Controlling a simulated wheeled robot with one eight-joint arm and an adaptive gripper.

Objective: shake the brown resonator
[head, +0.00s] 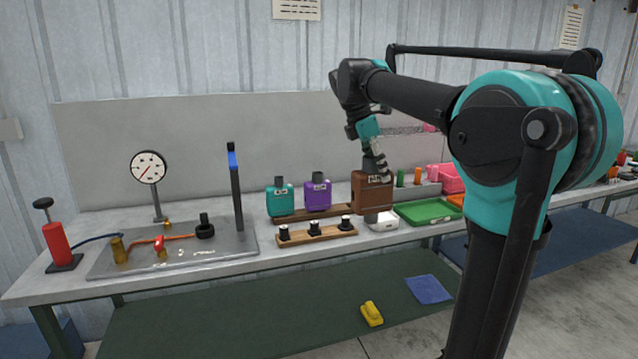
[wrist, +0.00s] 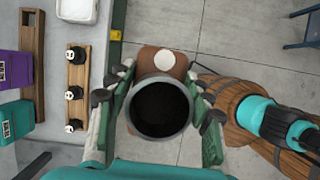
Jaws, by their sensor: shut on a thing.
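The brown resonator (head: 372,193) is a boxy brown can with a small label and a dark neck on top. My gripper (head: 376,165) is shut on its neck from above.
A teal resonator (head: 280,200) and a purple resonator (head: 317,195) stand on a wooden rack at the left. A wooden strip (head: 316,234) with three dark plugs lies in front. A green tray (head: 428,211) is at the right.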

